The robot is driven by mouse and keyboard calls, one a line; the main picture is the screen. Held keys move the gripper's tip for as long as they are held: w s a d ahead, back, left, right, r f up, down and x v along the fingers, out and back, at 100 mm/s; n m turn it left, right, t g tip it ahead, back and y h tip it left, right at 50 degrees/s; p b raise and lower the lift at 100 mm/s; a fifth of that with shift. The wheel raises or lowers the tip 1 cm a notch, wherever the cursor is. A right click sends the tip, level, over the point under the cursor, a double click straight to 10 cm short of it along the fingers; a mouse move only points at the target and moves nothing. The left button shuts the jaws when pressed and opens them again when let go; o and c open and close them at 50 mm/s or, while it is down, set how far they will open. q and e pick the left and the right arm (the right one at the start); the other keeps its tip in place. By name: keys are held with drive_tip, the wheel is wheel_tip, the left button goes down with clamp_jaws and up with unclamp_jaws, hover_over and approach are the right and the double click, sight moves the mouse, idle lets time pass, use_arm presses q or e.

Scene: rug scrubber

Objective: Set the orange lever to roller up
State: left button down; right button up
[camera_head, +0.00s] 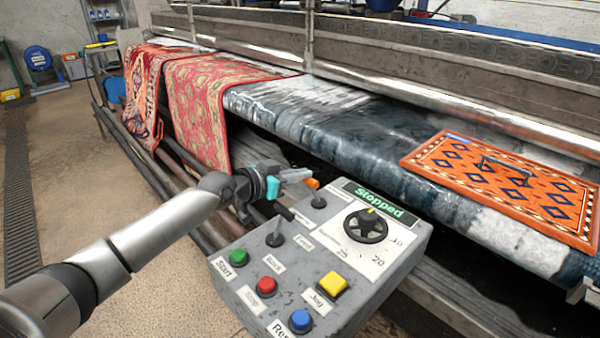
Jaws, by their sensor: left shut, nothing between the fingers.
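The orange lever (313,184) stands near the top left of the grey control box (310,270); its orange tip shows above a dark stem and round base. My left gripper (304,174) is shut and empty, at the left of the orange tip and very close to it. I cannot tell whether they touch. The label near the lever is too small to read. A display (380,203) on the box reads "Stopped". My right gripper is not in view.
A black lever (276,236), a dial (366,226), and green, red, yellow and blue buttons share the box top. Behind are the wet machine bed, red rugs (205,100) and an orange rug (510,185) with a handle. Open floor lies at the left.

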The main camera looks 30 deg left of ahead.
use_arm(q)
drive_tip(key=shift+a+f+p+v, duration=0.15)
drive_tip(key=shift+p+v, duration=0.2)
drive_tip(key=shift+v, duration=1.4)
drive_tip(key=shift+a+f+p+v, duration=0.1)
drive_tip(key=shift+p+v, duration=0.2)
drive_tip(key=shift+v, duration=1.4)
drive_tip(key=shift+r, duration=0.1)
